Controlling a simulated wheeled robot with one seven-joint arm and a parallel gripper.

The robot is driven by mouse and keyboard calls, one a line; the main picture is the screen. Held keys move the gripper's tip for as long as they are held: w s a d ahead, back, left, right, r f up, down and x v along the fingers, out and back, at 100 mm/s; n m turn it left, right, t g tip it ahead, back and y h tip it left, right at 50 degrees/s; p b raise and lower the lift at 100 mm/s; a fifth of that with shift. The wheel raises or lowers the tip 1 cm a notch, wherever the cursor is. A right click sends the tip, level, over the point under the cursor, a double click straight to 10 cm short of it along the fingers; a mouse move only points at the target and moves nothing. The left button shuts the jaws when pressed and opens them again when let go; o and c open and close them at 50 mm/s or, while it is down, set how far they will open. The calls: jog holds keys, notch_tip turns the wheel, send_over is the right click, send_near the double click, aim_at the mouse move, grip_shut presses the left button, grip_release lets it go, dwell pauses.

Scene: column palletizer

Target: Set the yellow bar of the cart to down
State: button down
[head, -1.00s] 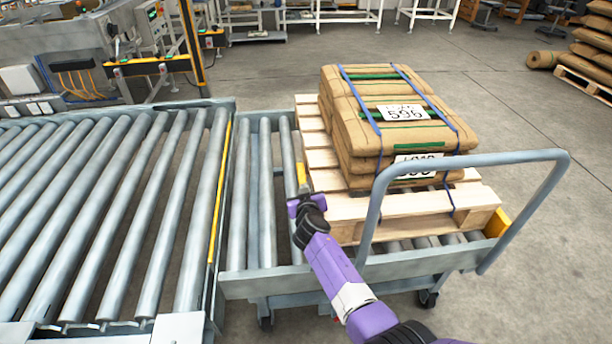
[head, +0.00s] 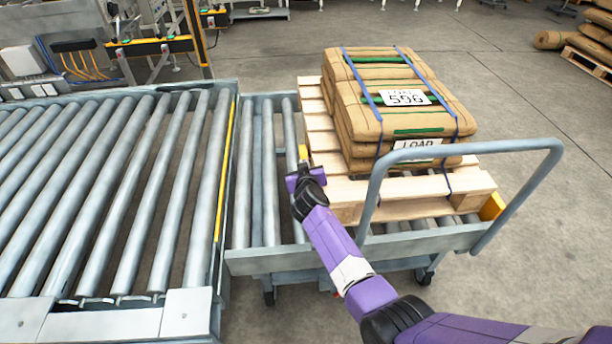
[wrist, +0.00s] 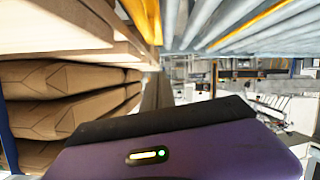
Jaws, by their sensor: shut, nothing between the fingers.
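The cart (head: 420,240) stands against the roller conveyor and carries a pallet with strapped brown sacks. A short yellow bar (head: 303,153) shows on the cart's rollers, beside the pallet's left edge. Its near part is hidden behind my gripper, so I cannot tell whether it is up or down. My gripper (head: 302,177) is shut and empty, at the near end of this bar. I cannot tell whether they touch. In the wrist view a yellow piece (wrist: 150,20), probably the same bar, shows at the top, and my purple gripper housing (wrist: 190,150) fills the bottom.
The pallet (head: 375,206) and sacks (head: 400,115) stand close to the right of my gripper. The cart's grey handle (head: 460,152) arches nearby. Another yellow part (head: 492,206) shows at the cart's right corner. The conveyor (head: 110,190) has a yellow edge strip (head: 223,170).

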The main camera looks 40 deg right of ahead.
jog(key=f+v, duration=0.1)
jog(key=v, duration=0.7)
jog(key=shift+s+a, duration=0.25)
jog(key=shift+s, duration=0.15)
jog(key=shift+r, duration=0.1)
notch_tip(320, 180, up, 5)
jog(key=w+a+n+t+y, duration=0.1)
jog(key=w+a+n+t, duration=0.1)
jog(key=a, duration=0.1)
jog(key=s+a+r+n+t+y, duration=0.1)
jog(key=s+a+n+t+y, duration=0.15)
jog(key=s+a, duration=0.5)
jog(key=s+a+r+y, duration=0.1)
jog(key=s+a+r, duration=0.1)
jog(key=s, duration=1)
jog(key=s+a+r+y, duration=0.2)
jog(key=s+a, duration=0.3)
jog(key=s, duration=0.8)
jog(key=s+a+r+y, duration=0.2)
jog(key=s+a+r, duration=0.1)
jog(key=s, duration=1)
jog(key=shift+a+r+g, duration=0.25)
jog(key=shift+r+g, duration=0.1)
jog(key=shift+r, duration=0.35)
jog(key=shift+s+n, duration=0.1)
jog(key=shift+n, duration=0.15)
